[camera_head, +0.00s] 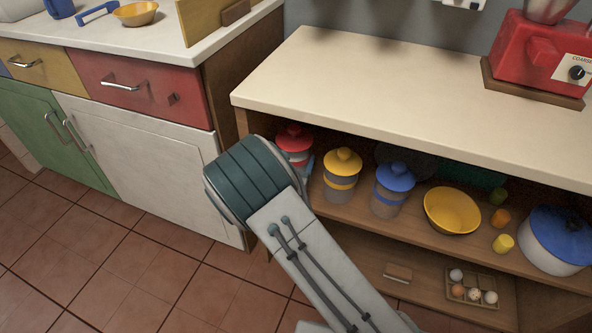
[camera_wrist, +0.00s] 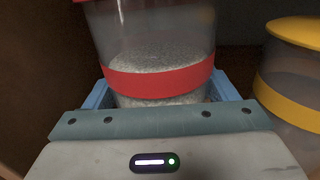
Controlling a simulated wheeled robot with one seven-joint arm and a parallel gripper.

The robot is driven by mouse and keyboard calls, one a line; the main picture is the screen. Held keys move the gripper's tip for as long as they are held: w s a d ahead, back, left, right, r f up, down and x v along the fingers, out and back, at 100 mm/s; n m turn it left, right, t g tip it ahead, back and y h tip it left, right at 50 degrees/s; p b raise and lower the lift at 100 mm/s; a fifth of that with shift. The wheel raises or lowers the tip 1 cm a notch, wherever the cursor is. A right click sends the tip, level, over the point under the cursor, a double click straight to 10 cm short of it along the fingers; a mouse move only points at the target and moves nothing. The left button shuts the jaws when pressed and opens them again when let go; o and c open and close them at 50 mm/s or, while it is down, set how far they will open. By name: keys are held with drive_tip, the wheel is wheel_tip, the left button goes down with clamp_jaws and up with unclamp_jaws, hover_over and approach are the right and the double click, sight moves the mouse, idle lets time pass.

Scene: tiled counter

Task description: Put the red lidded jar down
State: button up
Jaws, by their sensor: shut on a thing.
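The red lidded jar (camera_head: 295,139) is at the left end of the open shelf under the cream counter, partly hidden by my arm. In the wrist view the jar (camera_wrist: 160,82) is clear with a red band and pale grainy contents, and it looks upright. My gripper (camera_wrist: 158,95) is shut on it, with blue fingers on both sides of its lower part. In the head view my gripper is mostly hidden behind my arm. I cannot tell whether the jar's base touches the shelf (camera_head: 335,197).
A yellow-lidded jar (camera_head: 341,172) stands close to the right, then a blue-lidded jar (camera_head: 393,188), a yellow bowl (camera_head: 452,210) and a blue-lidded pot (camera_head: 556,240). An egg tray (camera_head: 471,287) is on the lower level. The counter top (camera_head: 400,95) is clear at its left and middle.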

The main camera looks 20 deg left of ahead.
wheel_tip(320, 180, down, 3)
drive_tip(key=shift+s+a+b, duration=0.1)
drive_tip(key=shift+b, duration=0.35)
drive_tip(key=shift+r, duration=0.1)
drive_tip(key=o, duration=1.1)
drive_tip(key=shift+f, duration=0.25)
drive_tip(key=o, duration=0.4)
drive_tip(key=shift+r, duration=0.15)
